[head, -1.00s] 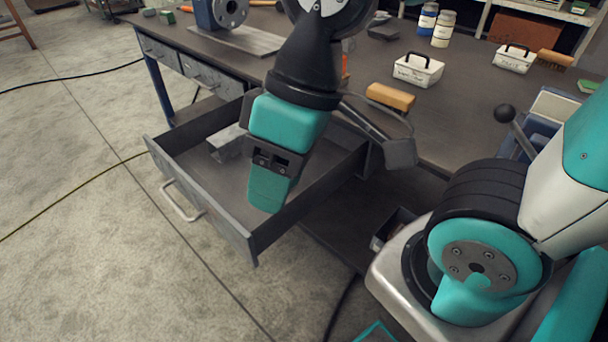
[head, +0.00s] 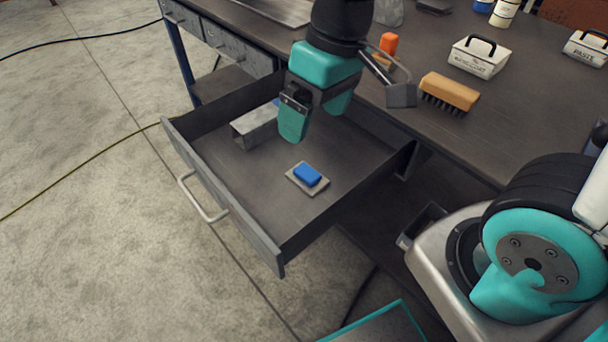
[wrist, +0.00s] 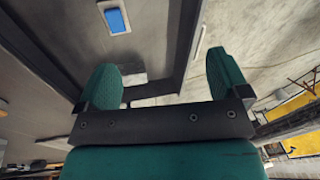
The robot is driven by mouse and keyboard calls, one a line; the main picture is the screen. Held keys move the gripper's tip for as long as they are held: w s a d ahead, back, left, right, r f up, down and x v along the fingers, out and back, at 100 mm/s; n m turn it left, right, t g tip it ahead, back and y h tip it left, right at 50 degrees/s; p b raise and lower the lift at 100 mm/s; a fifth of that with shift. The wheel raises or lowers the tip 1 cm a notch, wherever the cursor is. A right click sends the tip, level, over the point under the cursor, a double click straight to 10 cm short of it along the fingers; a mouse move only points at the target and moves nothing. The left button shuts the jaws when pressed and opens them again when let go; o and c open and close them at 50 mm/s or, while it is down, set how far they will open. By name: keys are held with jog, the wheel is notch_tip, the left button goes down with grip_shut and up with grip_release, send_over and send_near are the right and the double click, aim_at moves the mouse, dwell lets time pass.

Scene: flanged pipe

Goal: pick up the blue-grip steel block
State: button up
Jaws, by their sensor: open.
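A flat pale steel block with a blue grip (head: 299,184) lies in the open drawer, nearer the drawer's right side. It also shows at the top of the wrist view (wrist: 104,8). A larger grey steel block (head: 250,130) lies farther back in the drawer, with a bit of blue at its far end partly hidden by my gripper. My gripper (head: 316,112) is open and empty, above the drawer, up and behind the flat block and right of the larger one. Both teal fingers show apart in the wrist view (wrist: 163,78).
The drawer's front wall (head: 225,205) has a bar handle, and its side walls stand around the blocks. On the bench above are a wooden brush (head: 450,91), a white labelled caddy (head: 479,58) and an orange-topped item (head: 388,43). The drawer floor between the blocks is clear.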

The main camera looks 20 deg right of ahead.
jog(key=w+d+f+m+h, duration=0.1)
jog(key=w+d+f+h, duration=0.15)
jog(key=w+f, duration=0.6)
jog(key=b, duration=0.2)
send_over(307, 172)
notch_tip(307, 172, down, 10)
jog(key=shift+s+f, duration=0.1)
jog(key=shift+f, duration=3.25)
jog(key=shift+c, duration=0.2)
jog(key=c, duration=1.2)
jog(key=shift+r, duration=0.15)
jog(key=shift+c, duration=0.2)
